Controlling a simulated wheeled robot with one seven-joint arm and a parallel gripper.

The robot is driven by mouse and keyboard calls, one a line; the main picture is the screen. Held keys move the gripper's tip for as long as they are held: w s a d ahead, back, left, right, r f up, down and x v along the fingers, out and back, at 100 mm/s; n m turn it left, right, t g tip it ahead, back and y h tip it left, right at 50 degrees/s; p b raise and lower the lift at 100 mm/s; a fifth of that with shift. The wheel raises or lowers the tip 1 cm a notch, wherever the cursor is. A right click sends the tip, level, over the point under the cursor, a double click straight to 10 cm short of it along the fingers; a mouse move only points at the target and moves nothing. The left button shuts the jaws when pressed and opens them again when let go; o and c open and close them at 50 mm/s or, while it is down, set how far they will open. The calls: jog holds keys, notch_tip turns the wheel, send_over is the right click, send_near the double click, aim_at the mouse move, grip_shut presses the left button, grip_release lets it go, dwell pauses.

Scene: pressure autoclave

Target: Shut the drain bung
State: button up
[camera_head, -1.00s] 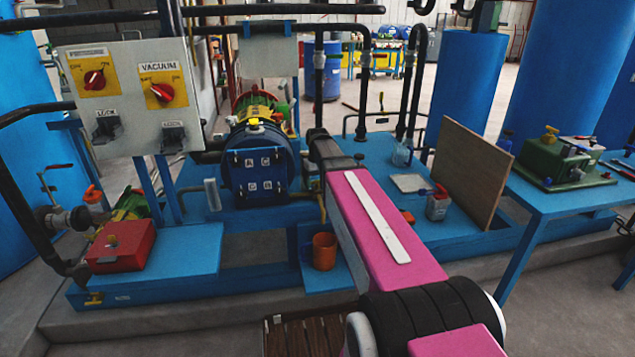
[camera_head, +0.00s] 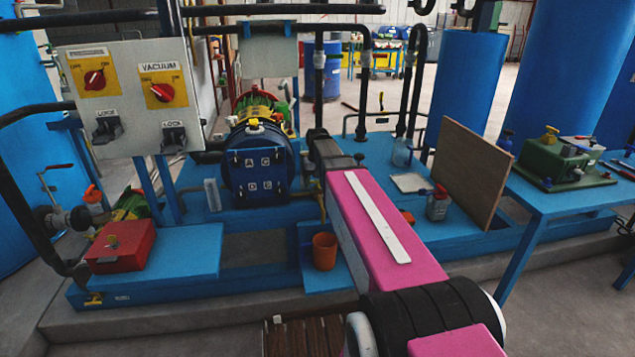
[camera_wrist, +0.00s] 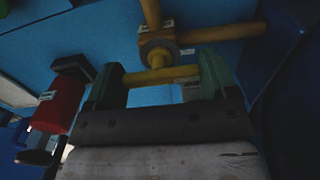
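In the wrist view, a yellow pipe fitting (camera_wrist: 230,33) has a round collar and a short yellow crossbar (camera_wrist: 160,76) below it. This looks like the drain bung, but I cannot be sure. My gripper (camera_wrist: 162,82) has its two green fingers wide apart, one at each end of the crossbar. I cannot tell whether the fingers touch it. In the head view my gripper is hidden by my own pink arm. A bit of yellow pipe (camera_head: 321,197) shows beside the arm, below the blue autoclave vessel (camera_head: 258,165).
An orange cup (camera_head: 324,251) stands on the low blue shelf. A red box (camera_head: 121,246), a grey control panel (camera_head: 130,95) and a brown board (camera_head: 470,170) stand around. Dark pipes rise behind.

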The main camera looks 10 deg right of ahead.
jog(key=shift+o, duration=1.3)
jog(key=shift+r, duration=0.15)
notch_tip(320, 180, up, 11)
jog(key=shift+f, duration=0.2)
jog(key=shift+s, duration=0.15)
